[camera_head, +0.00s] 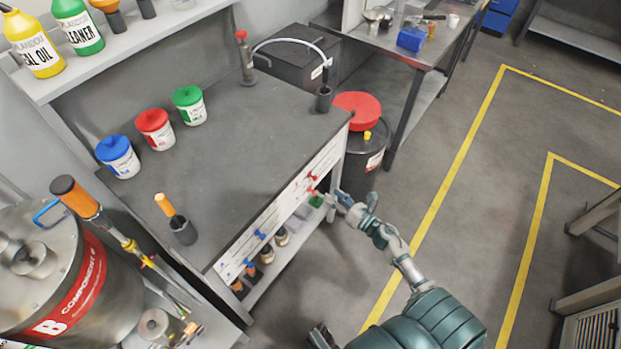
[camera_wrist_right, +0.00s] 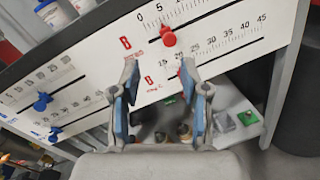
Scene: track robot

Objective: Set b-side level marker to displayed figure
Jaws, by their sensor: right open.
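A white scale panel (camera_head: 280,213) runs along the workbench's front edge. Its red-lettered B part has two scales with red markers in the right wrist view: the upper marker (camera_wrist_right: 168,38) is near the low numbers, and the lower one (camera_wrist_right: 184,72) is partly hidden by a finger. The red markers also show in the head view (camera_head: 312,177). Two blue markers (camera_wrist_right: 41,103) sit on the panel's other part. My right gripper (camera_wrist_right: 163,92) is open and empty, its fingertips in front of the panel just below the red markers.
Blue, red and green tubs (camera_head: 153,128) stand on the workbench (camera_head: 240,130). A tank labelled Component B (camera_head: 70,290) is at lower left. A black drum with a red lid (camera_head: 357,105) stands beyond the bench end. I cannot make out a displayed figure.

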